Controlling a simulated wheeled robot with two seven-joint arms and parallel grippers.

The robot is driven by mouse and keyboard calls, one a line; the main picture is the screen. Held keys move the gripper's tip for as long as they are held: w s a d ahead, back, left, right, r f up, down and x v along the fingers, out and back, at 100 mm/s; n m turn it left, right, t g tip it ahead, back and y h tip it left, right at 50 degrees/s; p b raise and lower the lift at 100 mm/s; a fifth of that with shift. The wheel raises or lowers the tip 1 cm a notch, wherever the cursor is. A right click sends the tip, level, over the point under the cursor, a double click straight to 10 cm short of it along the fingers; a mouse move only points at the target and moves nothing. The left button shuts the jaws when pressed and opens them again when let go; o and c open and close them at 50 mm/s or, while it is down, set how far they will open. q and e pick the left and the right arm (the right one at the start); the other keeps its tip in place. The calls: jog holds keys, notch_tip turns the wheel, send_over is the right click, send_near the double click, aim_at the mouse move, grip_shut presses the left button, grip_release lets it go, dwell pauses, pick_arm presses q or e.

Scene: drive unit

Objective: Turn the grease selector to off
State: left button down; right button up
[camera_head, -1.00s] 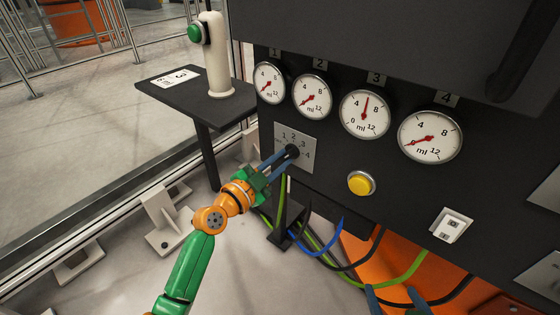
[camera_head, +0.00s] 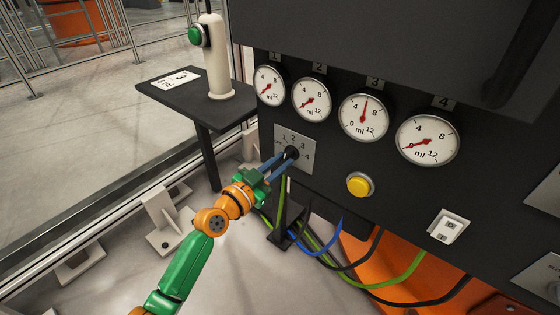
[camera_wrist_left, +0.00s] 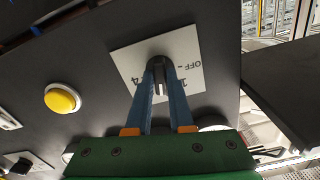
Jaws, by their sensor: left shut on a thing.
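The grease selector is a black knob (camera_head: 291,152) on a pale square plate (camera_head: 281,136) marked with numbers, on the dark panel below the gauges. In the left wrist view the knob (camera_wrist_left: 160,68) stands between the blue fingers, and the plate (camera_wrist_left: 203,50) shows OFF, 1 and 4. My left gripper (camera_head: 285,158) is shut on the knob, with one finger on each side (camera_wrist_left: 161,80). The fingers hide part of the knob and plate, so I cannot tell which mark the knob points to. My right gripper is not in view.
Numbered dial gauges (camera_head: 363,117) line the panel above the selector. A yellow button (camera_head: 360,185) and a white switch (camera_head: 448,227) are to its right. Cables (camera_head: 318,240) hang below. A small dark table (camera_head: 190,88) with a green-buttoned post (camera_head: 215,60) stands at left.

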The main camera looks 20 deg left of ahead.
pick_arm(q)
jog(key=n+p, duration=0.1)
jog(key=n, duration=0.4)
jog(key=shift+n, duration=0.3)
jog(key=shift+d+n, duration=0.1)
jog(key=shift+n, duration=0.3)
jog(key=n+p, duration=0.1)
jog(key=n, duration=0.4)
jog(key=n+p, duration=0.1)
jog(key=n, duration=0.5)
jog(key=shift+n, duration=0.4)
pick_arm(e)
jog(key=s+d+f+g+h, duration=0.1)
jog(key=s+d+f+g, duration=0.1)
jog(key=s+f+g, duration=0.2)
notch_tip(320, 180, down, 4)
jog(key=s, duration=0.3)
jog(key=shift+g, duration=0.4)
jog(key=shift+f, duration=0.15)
pick_arm(q)
jog(key=c, duration=0.8)
grip_release()
